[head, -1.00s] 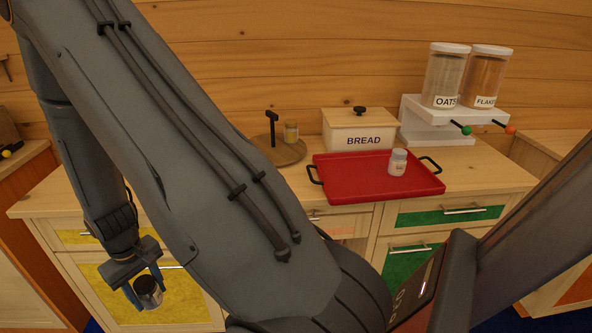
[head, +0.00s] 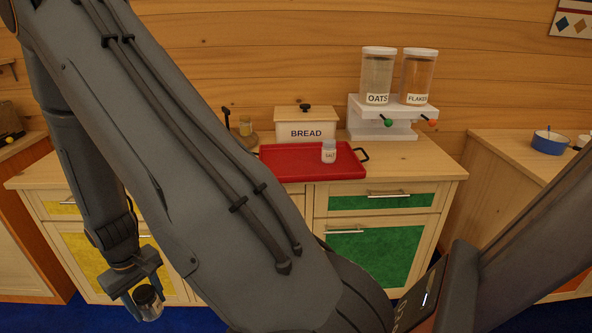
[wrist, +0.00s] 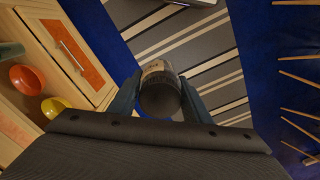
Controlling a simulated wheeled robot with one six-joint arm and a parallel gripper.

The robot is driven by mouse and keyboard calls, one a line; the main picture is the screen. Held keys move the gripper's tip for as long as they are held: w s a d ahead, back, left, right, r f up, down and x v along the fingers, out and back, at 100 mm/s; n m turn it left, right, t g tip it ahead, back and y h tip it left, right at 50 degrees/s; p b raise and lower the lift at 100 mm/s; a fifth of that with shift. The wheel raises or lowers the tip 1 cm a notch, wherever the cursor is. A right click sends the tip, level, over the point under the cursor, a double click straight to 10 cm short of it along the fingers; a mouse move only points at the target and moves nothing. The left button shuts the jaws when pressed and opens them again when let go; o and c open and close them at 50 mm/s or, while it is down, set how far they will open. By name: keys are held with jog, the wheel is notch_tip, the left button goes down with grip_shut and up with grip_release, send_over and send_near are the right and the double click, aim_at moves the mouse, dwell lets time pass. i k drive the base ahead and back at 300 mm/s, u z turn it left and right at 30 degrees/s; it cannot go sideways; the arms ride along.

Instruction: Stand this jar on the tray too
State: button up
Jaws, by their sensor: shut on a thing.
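My gripper (head: 138,297) is at the lower left in the head view, in front of the yellow-fronted cabinet and below the counter top. It is shut on a small glass jar (head: 148,303) with dark contents. In the wrist view the jar (wrist: 160,92) sits between the two fingers, and a pale label shows in part. The red tray (head: 290,164) lies on the counter, its left part hidden behind my arm. A white salt jar (head: 328,151) stands upright on the tray toward its right side, apart from my gripper.
A bread box (head: 306,128) stands behind the tray. A white dispenser stand (head: 382,114) with oats and flakes canisters is to the right. The tray's left and middle look clear.

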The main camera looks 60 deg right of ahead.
aim_at(287, 163)
jog(key=k, duration=0.15)
jog(key=z, duration=0.85)
